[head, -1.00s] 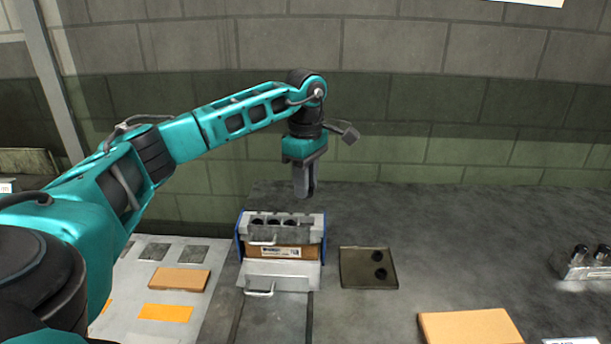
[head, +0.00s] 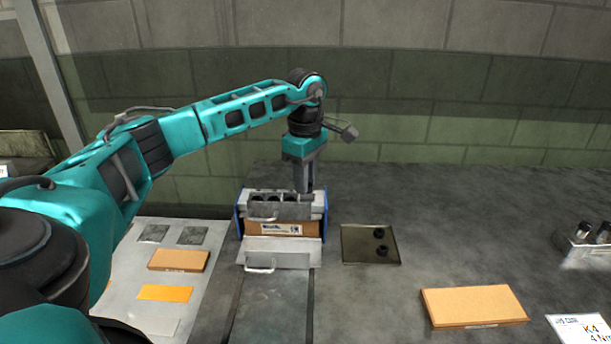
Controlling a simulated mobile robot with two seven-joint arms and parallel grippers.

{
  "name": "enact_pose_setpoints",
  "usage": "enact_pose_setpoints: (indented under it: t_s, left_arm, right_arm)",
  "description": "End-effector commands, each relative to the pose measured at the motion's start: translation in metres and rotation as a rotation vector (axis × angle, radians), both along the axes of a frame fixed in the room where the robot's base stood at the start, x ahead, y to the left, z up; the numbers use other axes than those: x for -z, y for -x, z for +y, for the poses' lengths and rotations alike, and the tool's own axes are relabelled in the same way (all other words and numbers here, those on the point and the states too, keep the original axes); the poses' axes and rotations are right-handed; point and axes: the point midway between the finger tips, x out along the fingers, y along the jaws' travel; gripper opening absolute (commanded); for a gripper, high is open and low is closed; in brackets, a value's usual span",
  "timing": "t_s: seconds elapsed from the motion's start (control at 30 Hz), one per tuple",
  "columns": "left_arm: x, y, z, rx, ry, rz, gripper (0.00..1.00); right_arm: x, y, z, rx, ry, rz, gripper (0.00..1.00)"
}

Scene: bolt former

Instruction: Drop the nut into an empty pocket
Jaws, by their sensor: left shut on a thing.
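My left gripper (head: 304,187) points straight down at the right end of the bolt former (head: 281,247), a grey block with blue sides and a row of dark round pockets (head: 272,199) along its top. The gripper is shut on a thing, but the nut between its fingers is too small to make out. The fingertips are at the height of the block's top, over its right part, and hide the pocket there. Two dark nuts (head: 380,233) lie in a shallow olive tray (head: 356,246) to the right. My right gripper is out of view.
An orange-brown block (head: 473,306) lies at the front right, beside a white label card (head: 580,328). A metal holder (head: 588,244) with dark cylinders stands at the far right. A pale board (head: 152,260) with flat pieces lies left. The table's back right is clear.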

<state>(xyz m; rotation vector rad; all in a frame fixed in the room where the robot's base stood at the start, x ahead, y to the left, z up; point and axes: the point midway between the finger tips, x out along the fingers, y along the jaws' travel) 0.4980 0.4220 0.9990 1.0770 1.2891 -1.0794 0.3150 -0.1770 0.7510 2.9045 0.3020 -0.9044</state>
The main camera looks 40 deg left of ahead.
Motion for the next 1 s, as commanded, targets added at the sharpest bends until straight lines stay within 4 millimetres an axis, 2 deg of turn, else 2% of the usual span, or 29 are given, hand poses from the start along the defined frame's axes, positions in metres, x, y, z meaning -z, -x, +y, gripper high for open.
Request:
enact_pose_setpoints:
  t_s: [1.0]
  left_arm:
    - [-0.0006, -0.0005, -0.0003, 0.000, 0.000, 0.000, 0.00]
  right_arm:
    - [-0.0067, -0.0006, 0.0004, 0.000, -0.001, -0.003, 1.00]
